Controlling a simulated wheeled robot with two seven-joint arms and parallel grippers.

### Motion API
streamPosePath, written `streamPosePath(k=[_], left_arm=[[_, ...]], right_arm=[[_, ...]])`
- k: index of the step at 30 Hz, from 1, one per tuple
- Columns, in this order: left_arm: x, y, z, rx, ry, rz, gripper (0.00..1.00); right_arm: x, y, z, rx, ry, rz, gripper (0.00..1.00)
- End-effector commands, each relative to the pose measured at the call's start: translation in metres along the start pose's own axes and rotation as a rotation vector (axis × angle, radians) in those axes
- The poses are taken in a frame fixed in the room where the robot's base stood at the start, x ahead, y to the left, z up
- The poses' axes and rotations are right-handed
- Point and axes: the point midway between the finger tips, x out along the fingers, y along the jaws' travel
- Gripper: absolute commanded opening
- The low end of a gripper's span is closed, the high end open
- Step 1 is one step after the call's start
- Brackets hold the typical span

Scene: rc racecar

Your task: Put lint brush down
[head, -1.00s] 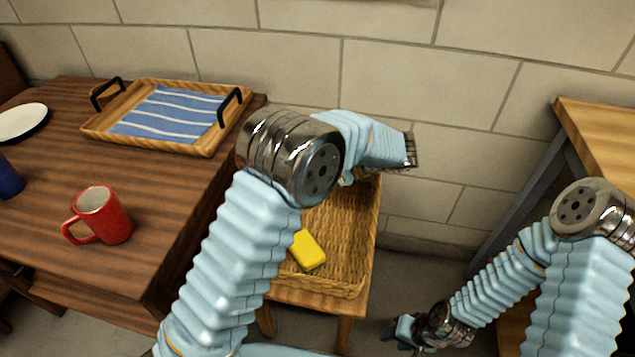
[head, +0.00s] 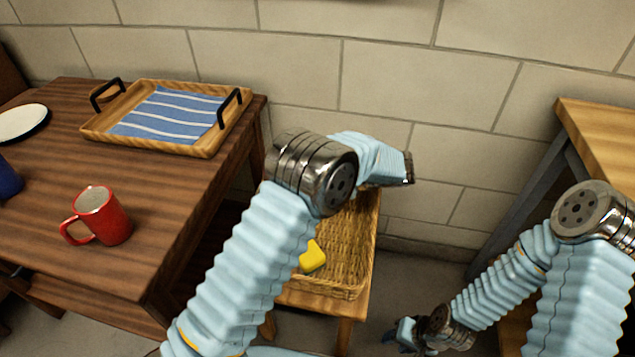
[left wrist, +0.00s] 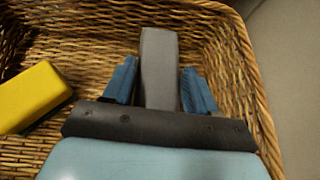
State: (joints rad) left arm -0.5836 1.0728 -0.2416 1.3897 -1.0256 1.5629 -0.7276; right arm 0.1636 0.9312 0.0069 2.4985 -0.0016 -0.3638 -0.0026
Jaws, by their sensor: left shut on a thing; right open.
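The lint brush (left wrist: 159,48) shows in the left wrist view as a grey, bar-like piece between the blue fingers of my left gripper (left wrist: 159,78). The gripper is shut on it, inside or just above the wicker basket (left wrist: 95,45). I cannot tell whether the brush touches the basket. In the head view my left arm hides the brush and the left fingertips. The basket (head: 350,245) stands on a small wooden stand below my left arm. My right gripper (head: 402,333) is open and low at the bottom, away from the basket.
A yellow block with a dark green part (head: 313,257) lies in the basket, left of the brush in the left wrist view. The dark wooden table (head: 150,195) at left holds a red mug (head: 101,216) and a wooden tray (head: 205,150). Another table (head: 605,135) stands at right.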

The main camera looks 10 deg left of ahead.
Motion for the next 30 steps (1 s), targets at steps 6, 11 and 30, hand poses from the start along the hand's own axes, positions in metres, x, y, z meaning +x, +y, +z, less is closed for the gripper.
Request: streamPosePath(k=[6,11,30], left_arm=[[0.003,0.0,-0.005,-0.001,0.0,0.001,0.26],[0.003,0.0,-0.005,-0.001,0.0,0.0,0.71],[-0.035,0.0,0.006,-0.001,0.0,-0.004,0.83]], right_arm=[[0.001,0.001,0.0,0.001,0.001,0.001,0.43],[0.001,0.001,0.0,0.001,0.001,0.001,0.43],[-0.002,-0.001,0.0,-0.001,-0.001,-0.001,0.43]])
